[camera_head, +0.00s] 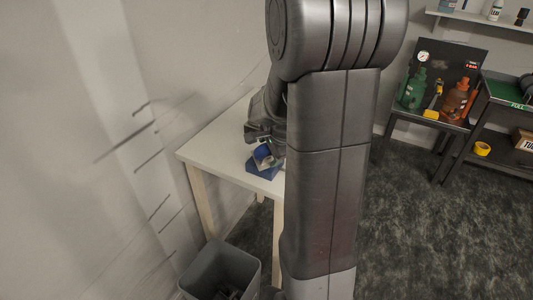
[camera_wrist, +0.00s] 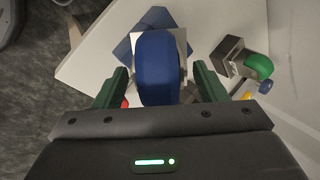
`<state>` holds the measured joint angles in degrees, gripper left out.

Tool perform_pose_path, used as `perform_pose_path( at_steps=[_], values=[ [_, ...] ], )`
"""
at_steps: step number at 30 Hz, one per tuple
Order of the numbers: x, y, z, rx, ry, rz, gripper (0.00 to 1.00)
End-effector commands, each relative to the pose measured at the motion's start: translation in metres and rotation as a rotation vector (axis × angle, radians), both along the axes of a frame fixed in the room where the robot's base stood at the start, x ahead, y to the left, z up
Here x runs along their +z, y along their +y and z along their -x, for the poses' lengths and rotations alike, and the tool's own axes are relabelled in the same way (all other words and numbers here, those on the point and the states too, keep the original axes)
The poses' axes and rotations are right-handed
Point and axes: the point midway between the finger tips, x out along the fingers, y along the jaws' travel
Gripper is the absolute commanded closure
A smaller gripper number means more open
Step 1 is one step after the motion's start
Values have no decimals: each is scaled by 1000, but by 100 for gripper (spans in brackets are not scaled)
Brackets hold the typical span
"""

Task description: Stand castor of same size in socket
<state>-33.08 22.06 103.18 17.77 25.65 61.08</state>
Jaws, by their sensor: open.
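A castor with a blue wheel (camera_wrist: 158,68) and a pale metal plate stands between the fingers of my gripper (camera_wrist: 160,75) in the wrist view. My gripper is open, with one green finger on each side of the wheel; contact cannot be told. A blue block (camera_wrist: 124,50), perhaps the socket piece, lies beside and partly behind this castor. In the head view the blue block (camera_head: 262,172) is near the table's front edge, with the blue wheel (camera_head: 262,153) just above it. A second castor with a green wheel (camera_wrist: 259,66) and grey bracket (camera_wrist: 231,55) lies to the right.
The white table (camera_head: 215,150) stands against the wall. Small yellow (camera_wrist: 247,95) and blue (camera_wrist: 266,87) pieces lie near the green castor, and a red bit (camera_wrist: 125,103) shows by the left finger. A grey bin (camera_head: 222,268) stands on the floor before the table.

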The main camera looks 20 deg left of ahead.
Motion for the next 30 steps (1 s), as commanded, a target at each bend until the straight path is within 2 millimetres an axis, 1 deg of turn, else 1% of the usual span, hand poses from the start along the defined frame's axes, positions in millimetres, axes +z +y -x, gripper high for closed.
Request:
perform_pose_path(
  at_steps=[7,8,9,11,15,17,22,25,28,30],
  values=[
    [-1,1,-1,0,-1,-1,35],
    [-1,1,-1,0,-1,-1,38],
    [-1,1,-1,0,-1,-1,46],
    [-1,1,-1,0,-1,-1,58],
    [-1,1,0,0,-1,-1,86],
    [0,1,-1,-1,-2,-1,97],
    [0,1,-1,-1,-2,-1,97],
    [5,1,-1,-1,-3,-2,97],
    [20,1,-1,1,-6,-4,97],
    [34,1,-1,0,-6,-4,97]
  ],
)
